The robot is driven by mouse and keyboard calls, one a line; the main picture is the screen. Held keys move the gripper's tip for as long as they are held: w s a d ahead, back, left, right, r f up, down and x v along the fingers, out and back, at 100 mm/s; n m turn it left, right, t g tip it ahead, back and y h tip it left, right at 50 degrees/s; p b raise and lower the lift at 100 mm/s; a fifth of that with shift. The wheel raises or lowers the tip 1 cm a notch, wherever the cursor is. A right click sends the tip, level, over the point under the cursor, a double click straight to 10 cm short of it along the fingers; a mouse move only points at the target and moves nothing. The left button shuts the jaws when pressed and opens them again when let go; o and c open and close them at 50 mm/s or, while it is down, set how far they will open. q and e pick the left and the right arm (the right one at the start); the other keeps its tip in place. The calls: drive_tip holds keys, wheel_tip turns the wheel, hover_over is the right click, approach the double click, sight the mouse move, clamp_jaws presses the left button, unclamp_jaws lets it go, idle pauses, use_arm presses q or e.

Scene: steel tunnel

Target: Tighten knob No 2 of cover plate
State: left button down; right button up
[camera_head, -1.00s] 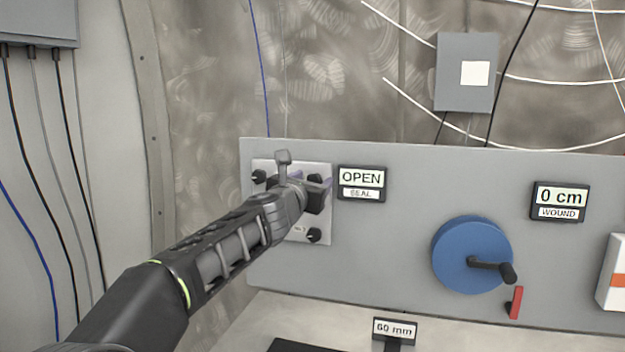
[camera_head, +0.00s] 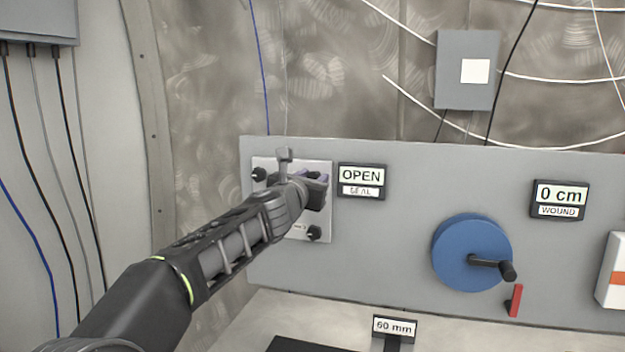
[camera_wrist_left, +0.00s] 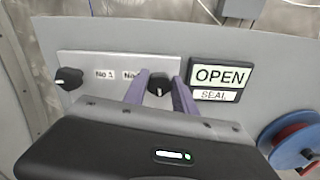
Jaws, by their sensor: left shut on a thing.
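The cover plate (camera_head: 322,222) is a pale plate at the left of the grey panel, with black knobs at its corners. My left gripper (camera_head: 314,180) is at the upper right knob and hides most of it in the head view. In the left wrist view, the purple fingers (camera_wrist_left: 160,92) stand either side of the black knob No 2 (camera_wrist_left: 159,85), shut on it. Knob No 1 (camera_wrist_left: 69,78) is at the upper left, and another knob (camera_head: 314,233) is at the lower right. A display (camera_head: 361,181) beside the plate reads OPEN, SEAL. My right gripper is not in view.
On the panel (camera_head: 400,240) are a blue wheel with a black crank (camera_head: 470,252), a red lever (camera_head: 515,301) and a display (camera_head: 560,199) reading 0 cm, WOUND. A 60 mm sign (camera_head: 394,328) stands below. The space in front of the panel's middle is clear.

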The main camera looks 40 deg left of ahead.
use_arm(q)
drive_tip(key=shift+m, duration=0.3)
drive_tip(key=m, duration=0.3)
drive_tip(key=shift+d, duration=0.1)
drive_tip(key=m+p, duration=0.1)
drive_tip(key=m, duration=0.4)
drive_tip(key=shift+d+f+m, duration=0.1)
drive_tip(key=shift+m, duration=0.2)
drive_tip(key=m, duration=0.6)
drive_tip(key=m+p, duration=0.1)
drive_tip(key=m, duration=0.1)
drive_tip(key=shift+f+m, duration=0.25)
drive_tip(key=shift+m, duration=0.15)
drive_tip(key=c, duration=1)
unclamp_jaws()
